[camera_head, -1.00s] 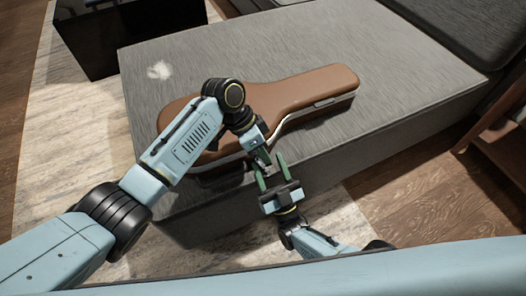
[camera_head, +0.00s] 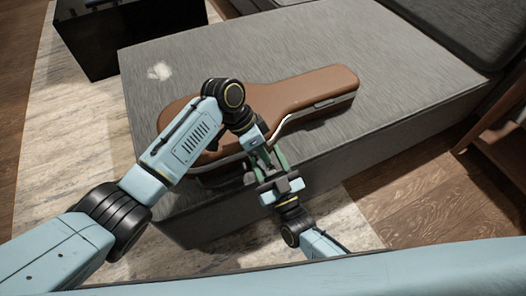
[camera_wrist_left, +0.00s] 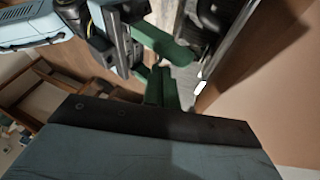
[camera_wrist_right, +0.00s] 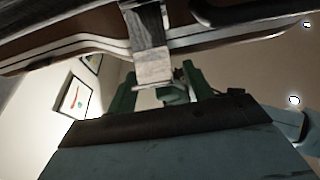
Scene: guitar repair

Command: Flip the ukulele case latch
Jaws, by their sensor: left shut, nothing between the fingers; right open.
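The brown ukulele case (camera_head: 285,95) lies closed on the grey ottoman, its silver-trimmed side facing me. In the right wrist view a metal latch plate (camera_wrist_right: 152,62) hangs from the case rim between the fingers of my right gripper (camera_wrist_right: 160,82). That gripper is open and does not visibly pinch the plate. It also shows in the head view (camera_head: 269,157), below the case's front edge. My left gripper (camera_wrist_left: 162,80) is shut and empty, close to the right gripper's fingers; in the head view its tips are largely hidden at the case's front.
The grey ottoman (camera_head: 400,95) has free room behind and right of the case. A black box (camera_head: 120,40) stands at the back left, and a wooden shelf (camera_head: 490,160) is at the right. My two grippers are crowded together.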

